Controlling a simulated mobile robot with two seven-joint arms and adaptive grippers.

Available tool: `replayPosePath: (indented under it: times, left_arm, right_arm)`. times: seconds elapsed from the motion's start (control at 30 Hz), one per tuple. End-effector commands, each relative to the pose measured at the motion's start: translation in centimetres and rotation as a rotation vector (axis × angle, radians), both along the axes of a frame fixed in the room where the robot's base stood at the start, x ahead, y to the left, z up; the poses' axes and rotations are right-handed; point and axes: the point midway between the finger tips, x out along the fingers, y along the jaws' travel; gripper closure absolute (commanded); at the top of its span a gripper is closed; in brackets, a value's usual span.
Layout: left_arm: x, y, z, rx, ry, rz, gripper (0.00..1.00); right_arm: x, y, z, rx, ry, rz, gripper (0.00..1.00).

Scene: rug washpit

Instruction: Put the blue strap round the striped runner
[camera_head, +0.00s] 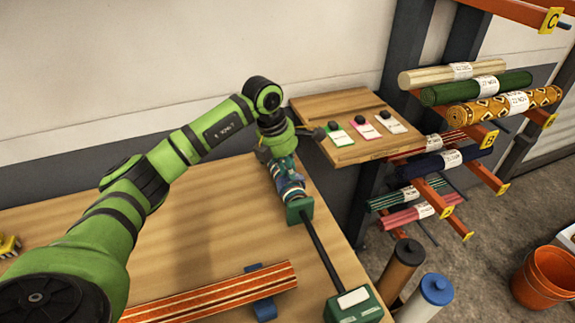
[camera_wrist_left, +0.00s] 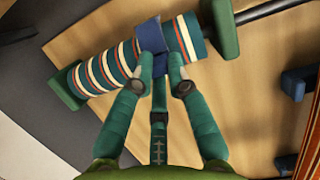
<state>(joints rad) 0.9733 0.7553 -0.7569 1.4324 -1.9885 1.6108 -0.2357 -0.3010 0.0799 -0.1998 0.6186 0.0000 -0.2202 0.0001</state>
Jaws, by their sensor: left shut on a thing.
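The striped runner (camera_head: 284,172) is a teal roll with white and orange bands, lying on the wooden table between two green end blocks. It shows larger in the wrist view (camera_wrist_left: 105,70). The blue strap (camera_wrist_left: 147,34) lies across the roll near its middle; its far side is hidden, so I cannot tell whether it is closed all round. My left gripper (camera_wrist_left: 154,68) is shut on the strap at the roll's near side. In the head view the left gripper (camera_head: 280,150) is over the roll's far part and hides some of it. My right gripper is not in view.
A red-and-cream striped piece (camera_head: 215,295) lies at the table's front on a blue support (camera_head: 264,308). A black bar joins the near green block (camera_head: 299,210) to a green box (camera_head: 354,306). A tag board (camera_head: 335,108) and roll rack (camera_head: 478,200) stand right.

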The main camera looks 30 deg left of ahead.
Motion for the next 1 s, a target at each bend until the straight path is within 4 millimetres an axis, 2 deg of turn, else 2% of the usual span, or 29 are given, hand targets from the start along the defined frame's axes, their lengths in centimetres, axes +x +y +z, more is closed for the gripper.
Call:
replayPosePath:
  times: [0.33, 0.37, 0.4, 0.43, 0.8, 0.87, 1.0]
  left_arm:
    - [0.1, -0.2, -0.3, -0.004, -0.004, -0.002, 1.0]
    - [0.1, -0.2, -0.3, -0.004, -0.004, -0.002, 0.8]
    - [0.1, -0.2, -0.3, -0.004, -0.004, -0.002, 0.64]
    - [0.1, -0.2, -0.3, -0.004, -0.004, -0.002, 0.56]
    - [0.0, 0.0, 0.0, -0.001, -0.003, -0.001, 0.56]
    - [0.0, 0.1, 0.5, -0.001, -0.004, 0.0, 0.56]
    - [-0.4, 0.4, 2.7, -0.001, -0.007, -0.001, 0.56]
  right_arm:
    - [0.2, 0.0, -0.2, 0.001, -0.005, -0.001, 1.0]
    - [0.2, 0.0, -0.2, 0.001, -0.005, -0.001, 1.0]
    - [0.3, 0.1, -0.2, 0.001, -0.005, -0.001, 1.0]
    - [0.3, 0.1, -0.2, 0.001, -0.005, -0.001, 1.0]
    - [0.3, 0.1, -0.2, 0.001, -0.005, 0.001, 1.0]
    - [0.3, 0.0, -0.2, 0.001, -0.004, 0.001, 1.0]
    - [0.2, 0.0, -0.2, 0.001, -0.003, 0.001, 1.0]
